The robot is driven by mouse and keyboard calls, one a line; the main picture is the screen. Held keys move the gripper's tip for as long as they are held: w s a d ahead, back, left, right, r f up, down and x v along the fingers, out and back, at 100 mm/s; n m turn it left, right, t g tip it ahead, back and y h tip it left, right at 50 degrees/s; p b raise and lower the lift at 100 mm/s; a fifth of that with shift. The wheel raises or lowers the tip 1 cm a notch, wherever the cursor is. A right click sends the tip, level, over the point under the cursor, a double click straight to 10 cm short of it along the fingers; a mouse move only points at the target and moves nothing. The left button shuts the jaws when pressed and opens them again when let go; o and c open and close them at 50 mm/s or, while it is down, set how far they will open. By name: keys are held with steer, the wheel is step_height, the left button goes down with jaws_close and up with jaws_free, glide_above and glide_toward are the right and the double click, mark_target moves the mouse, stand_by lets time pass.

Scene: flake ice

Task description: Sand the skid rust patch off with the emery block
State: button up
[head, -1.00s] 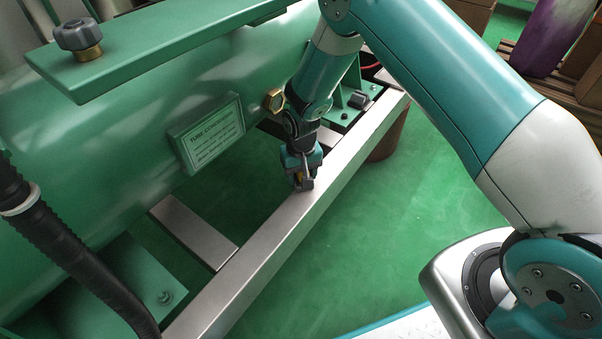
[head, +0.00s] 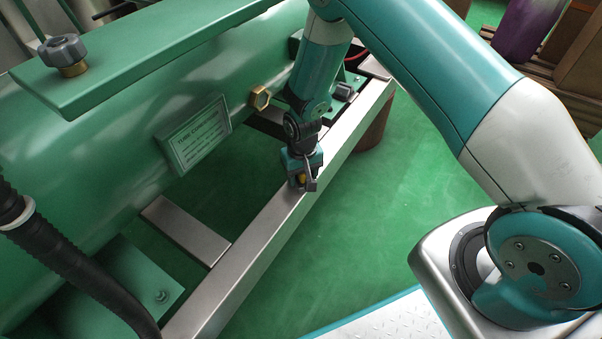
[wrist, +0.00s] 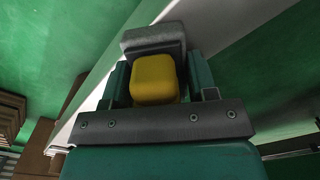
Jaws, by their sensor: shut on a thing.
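My gripper (head: 303,172) is over the grey metal skid rail (head: 250,246), at about the middle of its visible length. It is shut on the emery block, which has a yellow body (wrist: 154,78) and a dark grey abrasive part (wrist: 153,37) in the wrist view. The block's grey end is at or just above the rail's top face; contact cannot be told. The rail also shows in the wrist view (wrist: 212,22). No rust patch can be made out; the gripper and block hide part of the rail.
The green condenser shell (head: 120,135) with its nameplate (head: 193,135) runs close along the left of the rail. A brass fitting (head: 259,98) juts out near my arm. A black hose (head: 60,245) is at lower left. Green floor (head: 375,220) is open to the right.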

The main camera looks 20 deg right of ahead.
steer(key=shift+s, duration=0.1)
steer(key=shift+s+d+p, duration=0.45)
steer(key=shift+s+d, duration=0.15)
steer(key=shift+s, duration=0.2)
steer(key=shift+s+d+p, duration=0.4)
steer(key=shift+s+d, duration=0.2)
steer(key=shift+s, duration=0.2)
steer(key=shift+s+a, duration=0.7)
steer(key=shift+a, duration=0.35)
steer(key=shift+w+a, duration=0.6)
steer(key=shift+w, duration=0.25)
steer(key=shift+w+a, duration=0.6)
steer(key=shift+w, duration=0.25)
